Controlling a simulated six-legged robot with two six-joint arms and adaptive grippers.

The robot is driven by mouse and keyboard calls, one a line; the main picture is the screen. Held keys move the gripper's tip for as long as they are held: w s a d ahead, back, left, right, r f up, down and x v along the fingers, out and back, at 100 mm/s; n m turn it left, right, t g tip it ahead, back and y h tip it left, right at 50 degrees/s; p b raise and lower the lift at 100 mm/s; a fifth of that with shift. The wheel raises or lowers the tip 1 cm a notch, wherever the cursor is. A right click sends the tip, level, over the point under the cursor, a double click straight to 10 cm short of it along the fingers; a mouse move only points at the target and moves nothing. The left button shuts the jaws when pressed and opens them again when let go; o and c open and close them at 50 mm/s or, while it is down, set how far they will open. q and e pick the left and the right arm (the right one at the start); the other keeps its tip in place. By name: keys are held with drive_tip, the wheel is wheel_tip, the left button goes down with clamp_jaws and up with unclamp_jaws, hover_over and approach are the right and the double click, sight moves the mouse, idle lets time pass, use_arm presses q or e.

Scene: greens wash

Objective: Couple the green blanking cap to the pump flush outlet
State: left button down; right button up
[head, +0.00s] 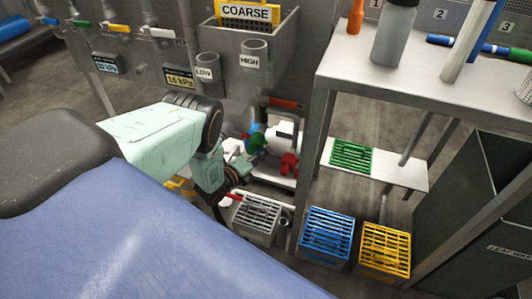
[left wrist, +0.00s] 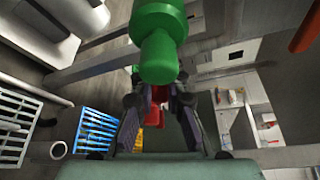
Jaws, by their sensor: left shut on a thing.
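My left gripper (head: 240,164) reaches down among the pump fittings below the sink. In the left wrist view its two dark fingers (left wrist: 157,92) are closed around the narrow end of a green cylindrical piece (left wrist: 158,40), which looks like the green blanking cap. The green piece also shows in the head view (head: 250,144), close to a blue fitting (head: 258,129). The white pump body (head: 283,135) and a red part (head: 289,164) are just right of it. Whether the cap touches the outlet is hidden. My right gripper is not in view.
Grey (head: 258,217), blue (head: 327,234) and yellow (head: 386,248) slatted crates stand on the floor in front. A green grid (head: 351,156) lies on the low shelf (head: 402,174). The steel table (head: 340,62) and sink (head: 270,35) hem in the pump from above.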

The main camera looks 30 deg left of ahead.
use_arm(q)
drive_tip(key=shift+s+a+m+h, duration=0.2)
drive_tip(key=shift+m+h, duration=0.2)
drive_tip(key=shift+h, duration=0.3)
drive_tip(key=shift+g, duration=0.4)
drive_tip(key=c, duration=1.3)
unclamp_jaws()
drive_tip(key=shift+w, duration=0.1)
drive_tip(key=v, duration=1.2)
